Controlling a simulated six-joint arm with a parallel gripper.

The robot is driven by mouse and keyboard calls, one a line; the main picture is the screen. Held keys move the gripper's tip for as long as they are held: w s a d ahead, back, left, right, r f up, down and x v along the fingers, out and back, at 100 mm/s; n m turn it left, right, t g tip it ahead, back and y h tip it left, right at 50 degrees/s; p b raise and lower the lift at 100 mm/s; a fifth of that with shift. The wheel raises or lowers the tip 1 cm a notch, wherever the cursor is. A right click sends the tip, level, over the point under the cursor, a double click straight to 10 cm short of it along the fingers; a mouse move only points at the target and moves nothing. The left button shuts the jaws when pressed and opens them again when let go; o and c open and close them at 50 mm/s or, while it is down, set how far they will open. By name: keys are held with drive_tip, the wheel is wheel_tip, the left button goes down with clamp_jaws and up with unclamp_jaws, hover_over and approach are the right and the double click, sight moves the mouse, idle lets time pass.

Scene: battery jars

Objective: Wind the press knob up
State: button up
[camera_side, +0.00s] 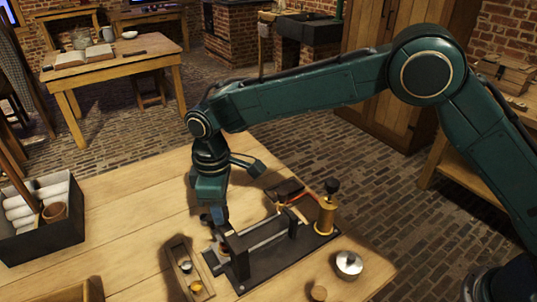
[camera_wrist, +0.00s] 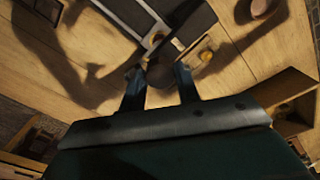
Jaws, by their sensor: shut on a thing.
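The press (camera_side: 262,248) stands on a dark base plate on the wooden table, with a dark frame and metal rods. My gripper (camera_side: 214,216) points down at the press's left end. In the wrist view, a dark round knob (camera_wrist: 160,74) sits between the two fingers of my gripper (camera_wrist: 159,86), which are shut on it. In the side view the fingers and the gripper body mostly hide this knob. How far the knob is wound cannot be told.
A brass cylinder (camera_side: 325,217) with a black top stands at the base's right end. A narrow wooden tray (camera_side: 180,252) with small parts lies left of the press. A metal lidded jar (camera_side: 348,264) stands right. A dark crate (camera_side: 40,243) holds white rolls at far left.

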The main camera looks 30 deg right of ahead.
drive_tip(key=shift+r, duration=0.1)
idle(0.3)
drive_tip(key=o, duration=1)
wheel_tip(320, 180, up, 14)
drive_tip(key=shift+f, duration=0.1)
idle(0.5)
